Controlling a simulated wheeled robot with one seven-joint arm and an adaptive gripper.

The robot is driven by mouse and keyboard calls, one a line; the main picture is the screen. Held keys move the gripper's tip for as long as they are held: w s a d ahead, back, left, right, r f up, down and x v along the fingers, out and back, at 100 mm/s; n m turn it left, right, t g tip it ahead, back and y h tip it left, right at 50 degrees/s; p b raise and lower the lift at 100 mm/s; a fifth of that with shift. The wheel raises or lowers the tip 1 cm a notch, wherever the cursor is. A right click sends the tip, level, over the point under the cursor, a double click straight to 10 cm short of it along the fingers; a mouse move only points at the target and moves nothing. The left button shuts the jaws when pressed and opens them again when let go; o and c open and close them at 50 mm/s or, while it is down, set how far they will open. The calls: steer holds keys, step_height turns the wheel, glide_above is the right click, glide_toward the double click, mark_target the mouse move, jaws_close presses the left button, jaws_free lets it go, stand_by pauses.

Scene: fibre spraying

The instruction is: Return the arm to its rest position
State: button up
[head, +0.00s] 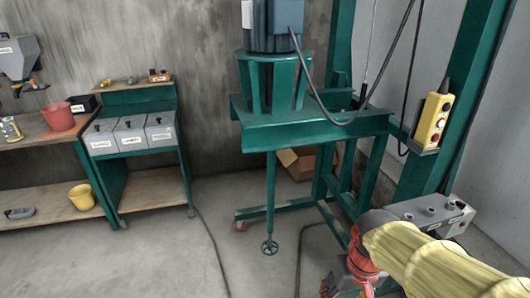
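A thick yellow ribbed sleeve, which looks like part of my arm, comes in from the bottom right corner. At its left end are a grey rounded part and a red-orange part that runs down towards the bottom edge. I can make out no gripper fingers, so whether my gripper is open or holds anything does not show.
A yellow push-button pendant (433,120) is on the green post at right. A grey box (432,214) is just behind the sleeve. A control desk (148,200) and a wooden bench (50,136) with a red bucket (57,117) stand at left. Cables cross the otherwise open floor.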

steer(key=s+r+t+p, duration=0.1)
steer(key=s+r+t, duration=0.3)
steer(key=r, duration=0.7)
steer(key=shift+s+d+r+p, duration=0.25)
steer(key=shift+s+p, duration=0.15)
steer(key=shift+s, duration=0.65)
steer(key=shift+c, duration=0.3)
